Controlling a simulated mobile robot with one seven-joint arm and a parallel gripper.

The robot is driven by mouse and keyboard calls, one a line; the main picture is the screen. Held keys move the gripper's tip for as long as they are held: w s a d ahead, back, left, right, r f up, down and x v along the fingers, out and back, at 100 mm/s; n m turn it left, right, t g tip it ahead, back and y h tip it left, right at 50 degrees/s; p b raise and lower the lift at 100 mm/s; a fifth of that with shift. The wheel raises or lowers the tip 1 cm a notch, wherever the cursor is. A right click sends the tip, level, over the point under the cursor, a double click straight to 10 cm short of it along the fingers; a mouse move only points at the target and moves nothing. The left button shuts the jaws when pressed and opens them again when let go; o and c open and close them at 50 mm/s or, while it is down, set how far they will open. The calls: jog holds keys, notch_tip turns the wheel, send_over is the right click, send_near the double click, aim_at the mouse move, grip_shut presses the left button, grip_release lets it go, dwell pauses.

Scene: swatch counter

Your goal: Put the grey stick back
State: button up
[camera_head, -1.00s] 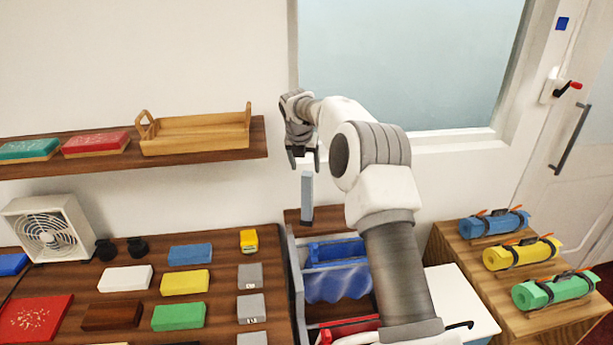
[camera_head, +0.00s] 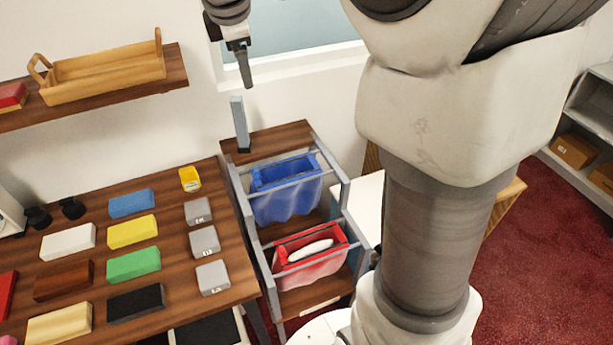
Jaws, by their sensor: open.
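The grey stick (camera_head: 239,118) stands upright, its dark lower end at the wooden top (camera_head: 270,139) at the back of a grey-framed cart. Nothing holds it. My gripper (camera_head: 243,66) is above the stick, with a gap between the fingers and the stick's top. It is open and empty; it is seen edge-on, so the fingers overlap in this view.
The cart (camera_head: 236,190) holds a blue bag (camera_head: 285,190) and a red bag (camera_head: 310,262) with a white item inside. A table (camera_head: 170,210) with coloured blocks stands left. A wooden tray (camera_head: 105,75) sits on the shelf. My arm hides much of the right side.

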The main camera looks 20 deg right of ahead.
jog(key=s+f+m, duration=0.3)
jog(key=s+m, duration=0.5)
jog(key=s, duration=0.5)
jog(key=s+d+f+m+y, duration=0.1)
jog(key=s+f+m, duration=0.2)
jog(key=s+m, duration=0.6)
jog(key=s+b, duration=0.1)
jog(key=s, duration=0.4)
jog(key=shift+s+d+f+t+y, duration=0.15)
jog(key=shift+t+y, duration=0.15)
dwell(0.4)
